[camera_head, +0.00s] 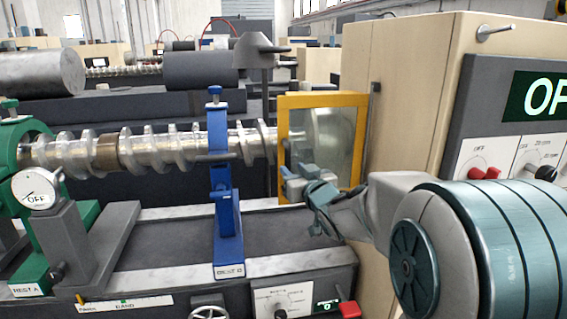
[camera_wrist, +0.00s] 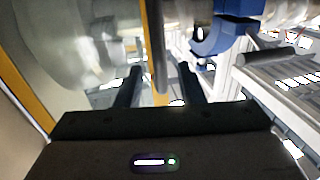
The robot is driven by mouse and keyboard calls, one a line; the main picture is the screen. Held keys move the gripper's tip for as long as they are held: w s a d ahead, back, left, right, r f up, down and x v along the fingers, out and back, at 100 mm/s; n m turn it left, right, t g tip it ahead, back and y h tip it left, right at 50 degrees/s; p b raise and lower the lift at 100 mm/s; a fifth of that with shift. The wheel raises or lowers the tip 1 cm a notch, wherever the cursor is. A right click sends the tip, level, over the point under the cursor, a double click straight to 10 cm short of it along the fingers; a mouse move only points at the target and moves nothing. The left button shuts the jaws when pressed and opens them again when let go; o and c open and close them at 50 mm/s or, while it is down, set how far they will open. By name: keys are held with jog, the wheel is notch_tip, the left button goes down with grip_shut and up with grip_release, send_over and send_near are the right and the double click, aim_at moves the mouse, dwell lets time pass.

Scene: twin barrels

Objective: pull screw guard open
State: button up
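The screw guard (camera_head: 322,99) is a clear panel in a yellow frame, standing upright at the right end of the long metal screw (camera_head: 180,150). In the wrist view, its yellow frame edge (camera_wrist: 152,45) runs down the middle with a grey upright bar (camera_wrist: 161,50) beside it. My gripper (camera_head: 304,181) is at the lower left part of the guard. In the wrist view my gripper (camera_wrist: 160,84) has its fingers apart, with the frame edge and bar between them. Gaps show on both sides, so it is not closed on the bar.
A blue rest (camera_head: 222,190) holds the screw to the left of the guard, and a green ring rest (camera_head: 12,135) stands at far left. A beige cabinet (camera_head: 408,75) with a control panel (camera_head: 500,150) is close on the right. The dark machine bed (camera_head: 170,245) lies below.

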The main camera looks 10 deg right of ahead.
aim_at(289, 165)
jog(key=shift+w+a+p, duration=0.2)
jog(key=shift+w+a, duration=0.05)
jog(key=shift+w, duration=0.95)
jog(key=shift+w+a+p, duration=0.15)
jog(key=shift+w+a, duration=0.05)
jog(key=shift+w, duration=1)
grip_shut()
